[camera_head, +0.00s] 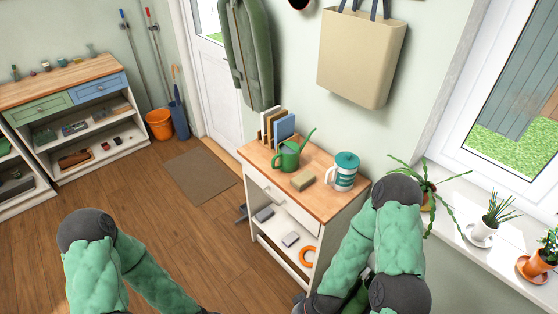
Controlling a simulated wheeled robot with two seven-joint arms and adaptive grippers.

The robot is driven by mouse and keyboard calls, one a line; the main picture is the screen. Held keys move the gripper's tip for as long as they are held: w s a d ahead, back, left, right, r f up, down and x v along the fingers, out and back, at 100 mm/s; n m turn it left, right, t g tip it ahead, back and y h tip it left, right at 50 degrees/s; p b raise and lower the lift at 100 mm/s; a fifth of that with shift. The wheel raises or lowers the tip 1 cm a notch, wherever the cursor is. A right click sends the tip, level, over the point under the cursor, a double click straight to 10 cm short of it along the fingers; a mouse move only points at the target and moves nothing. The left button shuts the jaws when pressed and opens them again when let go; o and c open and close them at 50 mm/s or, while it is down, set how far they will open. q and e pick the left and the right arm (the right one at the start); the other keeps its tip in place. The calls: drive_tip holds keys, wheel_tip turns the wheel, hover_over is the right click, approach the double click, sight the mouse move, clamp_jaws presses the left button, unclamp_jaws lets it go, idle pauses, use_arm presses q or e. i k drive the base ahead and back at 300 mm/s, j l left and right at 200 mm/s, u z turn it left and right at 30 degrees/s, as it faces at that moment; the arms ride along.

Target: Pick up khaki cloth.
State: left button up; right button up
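A small khaki block-shaped item (303,180), which looks like the folded khaki cloth, lies on the wooden top of a small white cabinet (325,202). It lies between a green watering can (287,155) and a white and green lidded mug (344,172). Nothing covers it. My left arm shows at the lower left, away from the cabinet, and its gripper is below the picture. My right arm shows just right of and in front of the cabinet. Its gripper is also out of view past the bottom edge.
Several books (278,130) stand at the cabinet's back left. Its open shelves hold grey items and an orange ring (307,256). Potted plants (495,215) line the windowsill at right. A beige bag (362,55) hangs above. The wooden floor (190,225) at left is mostly clear.

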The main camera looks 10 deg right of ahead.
sight(305, 179)
drive_tip(key=i+j+z, duration=0.15)
drive_tip(key=i+j, duration=1.35)
drive_tip(key=j, duration=0.1)
